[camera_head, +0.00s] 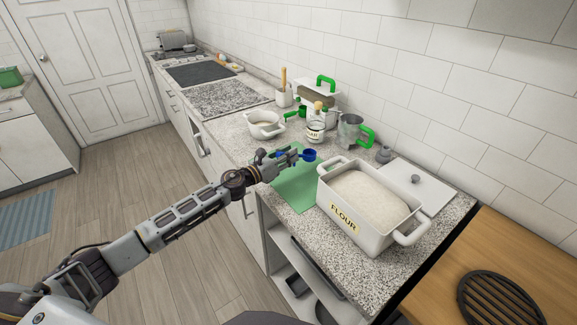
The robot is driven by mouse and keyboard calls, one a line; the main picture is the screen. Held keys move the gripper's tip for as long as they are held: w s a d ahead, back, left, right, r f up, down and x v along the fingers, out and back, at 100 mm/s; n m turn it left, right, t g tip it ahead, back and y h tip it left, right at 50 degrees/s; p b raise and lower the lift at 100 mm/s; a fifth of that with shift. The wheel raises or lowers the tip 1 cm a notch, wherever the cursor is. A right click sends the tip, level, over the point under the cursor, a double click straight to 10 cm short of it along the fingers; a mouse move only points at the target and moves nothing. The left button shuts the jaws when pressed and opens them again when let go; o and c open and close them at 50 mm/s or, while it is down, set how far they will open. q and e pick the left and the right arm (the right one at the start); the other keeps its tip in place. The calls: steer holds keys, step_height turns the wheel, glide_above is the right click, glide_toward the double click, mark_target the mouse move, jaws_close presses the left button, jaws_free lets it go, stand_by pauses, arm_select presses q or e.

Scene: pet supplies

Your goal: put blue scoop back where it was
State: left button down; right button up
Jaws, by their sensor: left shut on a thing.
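The blue scoop (309,155) is at the tip of my left gripper (284,157). My left gripper is shut on it, over the green mat (294,192) on the speckled counter. The scoop's handle is mostly hidden between the fingers. I cannot tell whether the scoop touches the mat. A large white flour container (341,218), labelled FLOUR and filled with pale flour (370,196), stands open to the right of the gripper. My right gripper is not in view.
A white pot (264,125), a labelled jar (315,130) and a metal cup with a green handle (349,132) stand behind the mat. A white lid (414,183) lies behind the flour container. A wooden surface (527,253) with a black trivet (499,300) is at right.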

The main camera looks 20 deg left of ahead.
arm_select(q)
steer(key=shift+f, duration=0.25)
steer(key=shift+f+b, duration=0.35)
steer(key=shift+f, duration=1.2)
steer(key=shift+f+b, duration=0.1)
steer(key=shift+b, duration=0.2)
steer(key=c, duration=1.4)
jaws_free()
steer(key=shift+o, duration=0.4)
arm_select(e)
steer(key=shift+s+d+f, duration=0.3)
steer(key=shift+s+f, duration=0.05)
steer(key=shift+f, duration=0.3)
